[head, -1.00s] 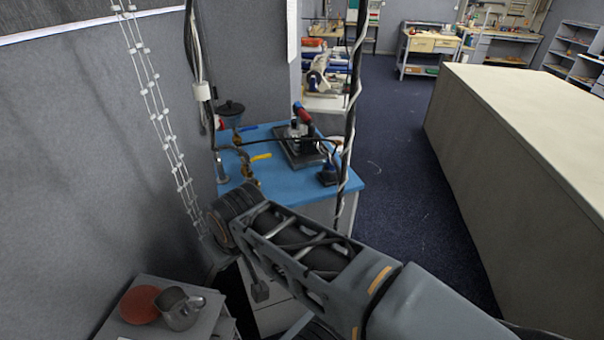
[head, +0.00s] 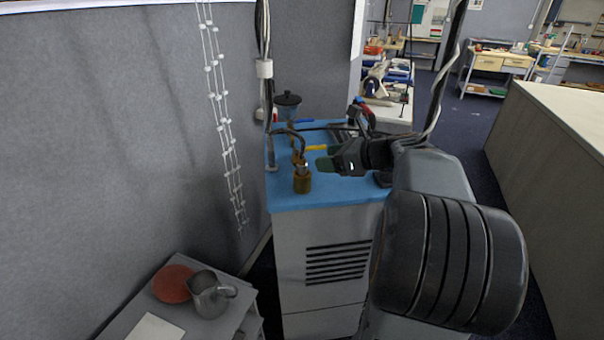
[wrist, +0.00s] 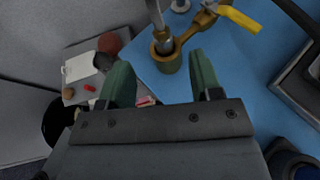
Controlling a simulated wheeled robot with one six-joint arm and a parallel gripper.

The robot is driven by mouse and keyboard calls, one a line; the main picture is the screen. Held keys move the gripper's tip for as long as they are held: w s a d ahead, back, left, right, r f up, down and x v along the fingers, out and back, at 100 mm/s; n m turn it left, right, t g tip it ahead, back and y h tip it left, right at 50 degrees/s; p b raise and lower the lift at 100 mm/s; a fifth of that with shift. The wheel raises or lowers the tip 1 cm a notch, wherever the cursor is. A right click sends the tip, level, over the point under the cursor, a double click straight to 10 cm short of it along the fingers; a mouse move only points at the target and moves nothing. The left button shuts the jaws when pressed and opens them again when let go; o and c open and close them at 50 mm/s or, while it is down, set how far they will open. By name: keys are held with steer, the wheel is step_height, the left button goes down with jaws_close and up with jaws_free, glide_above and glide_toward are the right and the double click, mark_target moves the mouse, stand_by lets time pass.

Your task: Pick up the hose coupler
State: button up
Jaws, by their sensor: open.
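The hose coupler looks to be the brass cylinder (head: 302,182) at the front left of the blue bench top (head: 345,191). It seems upright, with a metal end of a curved pipe or hose at its open top. My gripper (head: 328,160) is open and empty, to the right of the coupler and a little higher in the head view. In the wrist view the coupler (wrist: 168,64) shows beyond and between the two green fingertips (wrist: 162,75). The fingers look apart from it; the exact gap cannot be told.
A valve with a yellow handle (wrist: 239,19) stands close beside the coupler. Hanging cables (head: 265,70) drop near the bench's left edge. A black-topped funnel (head: 287,103) stands behind. A grey side table with a metal jug (head: 208,296) and red disc (head: 173,284) is at lower left.

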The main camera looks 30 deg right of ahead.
mark_target(297, 171)
steer(key=p+x, duration=0.1)
steer(key=x, duration=0.9)
steer(key=shift+w+a+f, duration=0.1)
steer(key=shift+w+f, duration=0.05)
steer(key=shift+w, duration=0.1)
steer(key=shift+c, duration=0.3)
steer(key=c, duration=1)
